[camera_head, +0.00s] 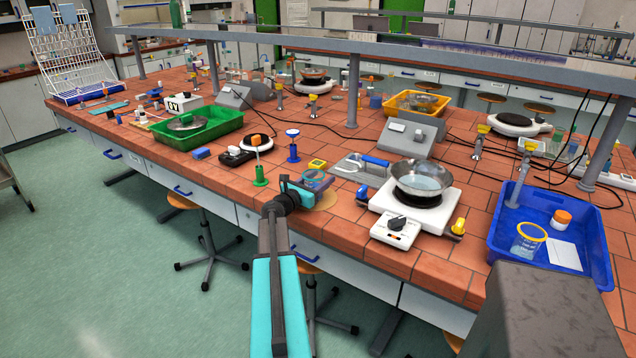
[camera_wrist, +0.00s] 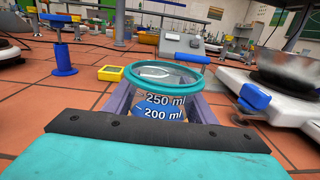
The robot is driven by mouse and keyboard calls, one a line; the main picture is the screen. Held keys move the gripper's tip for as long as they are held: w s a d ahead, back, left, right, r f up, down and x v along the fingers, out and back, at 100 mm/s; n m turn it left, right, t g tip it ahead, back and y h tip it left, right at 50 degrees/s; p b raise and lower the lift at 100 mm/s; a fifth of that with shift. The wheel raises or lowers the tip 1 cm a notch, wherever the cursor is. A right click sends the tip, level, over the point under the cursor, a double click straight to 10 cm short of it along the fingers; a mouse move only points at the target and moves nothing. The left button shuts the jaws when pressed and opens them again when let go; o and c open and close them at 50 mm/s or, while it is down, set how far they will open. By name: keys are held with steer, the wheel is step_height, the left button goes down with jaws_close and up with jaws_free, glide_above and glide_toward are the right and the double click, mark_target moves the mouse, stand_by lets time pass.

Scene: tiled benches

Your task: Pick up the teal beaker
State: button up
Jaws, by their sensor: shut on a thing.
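In the head view the teal beaker (camera_head: 316,181) shows at the end of my gripper (camera_head: 306,188), near the front edge of the bench. Its lower part is hidden in both views, so I cannot tell whether it touches the bench.
A hot plate with a metal bowl (camera_head: 422,178) stands to the right. A blue tray (camera_head: 507,200) holds a yellow-rimmed beaker (camera_head: 528,240). A blue stand (camera_head: 293,147) and a yellow timer (camera_head: 317,164) are close behind. A green tray (camera_head: 222,122) is at the left.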

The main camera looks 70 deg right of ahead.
steer(key=shift+r+b, duration=0.35)
steer(key=shift+r, duration=0.9)
steer(key=s+a+r, duration=0.2)
steer(key=s+a, duration=0.5)
steer(key=a, duration=0.4)
steer(key=shift+s+r, duration=0.2)
steer(key=shift+s, duration=0.05)
steer(key=p, duration=0.5)
steer(key=shift+s+a+r, duration=0.1)
steer(key=shift+s+a, duration=0.15)
steer(key=a+p, duration=0.1)
steer(key=p, duration=0.6)
steer(key=shift+s, duration=0.3)
steer(key=shift+s+a+p, duration=0.15)
steer(key=shift+a+p, duration=0.25)
steer(key=shift+p, duration=1)
